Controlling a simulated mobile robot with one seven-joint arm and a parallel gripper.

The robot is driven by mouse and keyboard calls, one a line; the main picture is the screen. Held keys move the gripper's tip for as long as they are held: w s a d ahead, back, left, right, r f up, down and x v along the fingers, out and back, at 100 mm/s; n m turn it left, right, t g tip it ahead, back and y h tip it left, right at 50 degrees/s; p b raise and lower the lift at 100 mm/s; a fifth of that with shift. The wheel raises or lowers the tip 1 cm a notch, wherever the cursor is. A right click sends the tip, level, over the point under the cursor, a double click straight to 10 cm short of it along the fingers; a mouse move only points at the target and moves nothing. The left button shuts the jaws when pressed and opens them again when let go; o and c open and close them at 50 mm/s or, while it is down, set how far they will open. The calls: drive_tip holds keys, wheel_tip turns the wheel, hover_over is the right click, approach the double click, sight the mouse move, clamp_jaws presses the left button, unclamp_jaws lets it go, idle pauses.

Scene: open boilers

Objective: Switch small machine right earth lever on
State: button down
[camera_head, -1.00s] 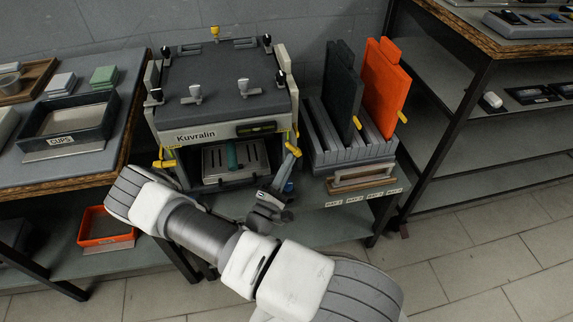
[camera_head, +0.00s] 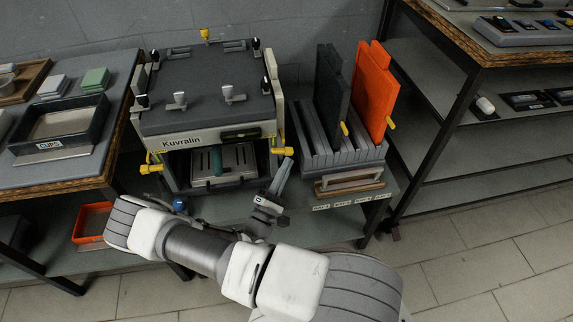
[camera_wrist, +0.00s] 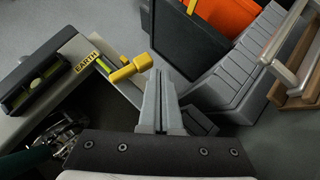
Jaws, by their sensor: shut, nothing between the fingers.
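The small grey machine (camera_head: 205,95), marked Kuvralin, stands on the bench at centre left. Its right earth lever (camera_head: 283,151) is yellow and sticks out at the right front corner. In the wrist view the lever (camera_wrist: 130,68) has a blocky yellow handle beside the EARTH label (camera_wrist: 87,62). My gripper (camera_head: 284,166) is shut and empty, just below and in front of the lever. In the wrist view its closed fingers (camera_wrist: 160,88) lie just right of the handle; I cannot tell whether they touch it.
A similar yellow lever (camera_head: 150,166) is at the machine's left front. A grey rack (camera_head: 345,155) with a dark panel (camera_head: 332,95) and an orange panel (camera_head: 374,90) stands close on the right. Floor (camera_head: 480,240) is open at right.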

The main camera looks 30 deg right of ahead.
drive_tip(key=p+v, duration=0.1)
drive_tip(key=v, duration=1.5)
drive_tip(key=shift+s+a+f, duration=0.2)
drive_tip(key=shift+s+a, duration=0.05)
drive_tip(key=shift+a, duration=0.05)
drive_tip(key=shift+r, duration=0.15)
